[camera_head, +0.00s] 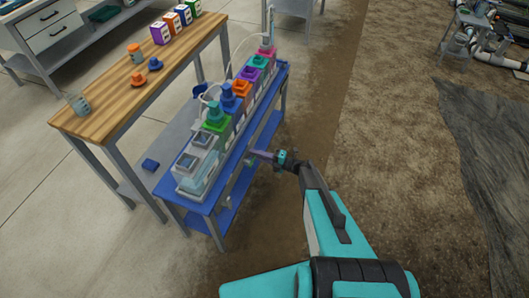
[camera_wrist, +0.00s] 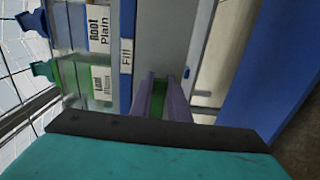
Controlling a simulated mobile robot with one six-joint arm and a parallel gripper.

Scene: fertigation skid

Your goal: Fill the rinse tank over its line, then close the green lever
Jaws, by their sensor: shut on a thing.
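My gripper (camera_head: 259,155) is at the right side of the blue skid bench, beside the row of tanks. In the wrist view its two purple-grey fingers (camera_wrist: 163,80) are shut on the green lever (camera_wrist: 158,92), which shows as a green strip between them. A pale panel stands behind the fingers, with a "Fill" label to its left. A clear tank (camera_head: 197,176) with grey square lids stands at the near end of the skid and holds pale bluish liquid. I cannot tell whether it is the rinse tank, and its line cannot be made out.
Several tanks with coloured caps stand along the blue bench (camera_head: 222,222). Bare ground lies open to the right.

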